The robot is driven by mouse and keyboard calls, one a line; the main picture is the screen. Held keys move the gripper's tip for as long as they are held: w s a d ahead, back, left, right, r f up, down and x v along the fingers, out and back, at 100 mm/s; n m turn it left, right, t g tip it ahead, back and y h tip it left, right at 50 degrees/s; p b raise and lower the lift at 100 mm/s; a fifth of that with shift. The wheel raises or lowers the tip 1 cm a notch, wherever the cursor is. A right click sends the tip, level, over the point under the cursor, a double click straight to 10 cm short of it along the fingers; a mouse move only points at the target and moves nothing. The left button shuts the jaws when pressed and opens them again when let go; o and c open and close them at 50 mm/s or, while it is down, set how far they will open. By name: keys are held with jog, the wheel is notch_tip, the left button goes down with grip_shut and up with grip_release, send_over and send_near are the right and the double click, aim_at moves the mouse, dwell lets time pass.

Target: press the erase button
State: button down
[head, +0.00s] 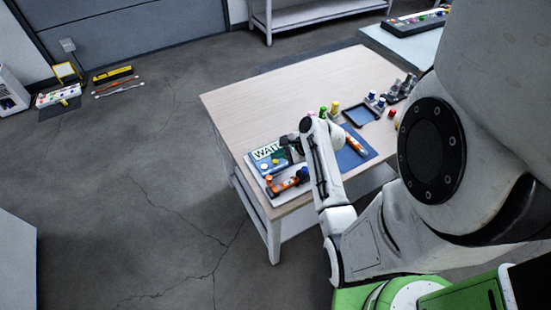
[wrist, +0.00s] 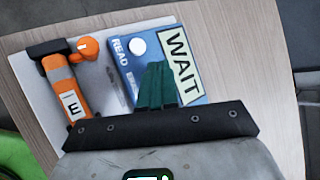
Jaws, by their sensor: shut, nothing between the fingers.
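The blue device (wrist: 120,66) lies under my gripper, with a "WAIT" display (wrist: 182,58), a "READ" label and a white button (wrist: 137,46). A second label starting with "E" is partly covered by my fingers, and any button beside it is hidden in the wrist view. In the head view the device (head: 252,162) shows the white button and a yellow button (head: 275,161). My gripper (wrist: 157,86) is shut and empty, its green fingers over the device's middle. I cannot tell whether they touch it.
An orange tool marked "E" (wrist: 62,78) lies beside the device on a pale tray (wrist: 35,92). A blue mat (head: 350,160) with another orange tool is right of my wrist. Green and yellow bottles stand behind. The table's far left (head: 240,105) is clear.

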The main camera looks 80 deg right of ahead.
aim_at(278, 162)
jog(key=shift+r, duration=0.2)
jog(key=shift+r+p, duration=2.2)
jog(key=shift+r, duration=0.25)
jog(key=w+a+f+n+g+y+b, duration=0.1)
jog(key=w+a+n+g+y, duration=0.15)
jog(key=a+n, duration=0.5)
jog(key=w+a+f+n+g+y+b, duration=0.1)
jog(key=w+a+f+n+b, duration=0.2)
jog(key=a, duration=0.7)
jog(key=s+a+r+n+g+h, duration=0.1)
jog(key=s+a+r+n+g, duration=0.1)
jog(key=a+n, duration=0.4)
jog(key=s+a+r+n+g+h+b, duration=0.1)
jog(key=s+a+n, duration=0.4)
jog(key=n, duration=0.6)
jog(key=shift+s+a+r+g+b, duration=0.25)
jog(key=shift+a+r+g, duration=0.2)
jog(key=shift+a+g, duration=0.65)
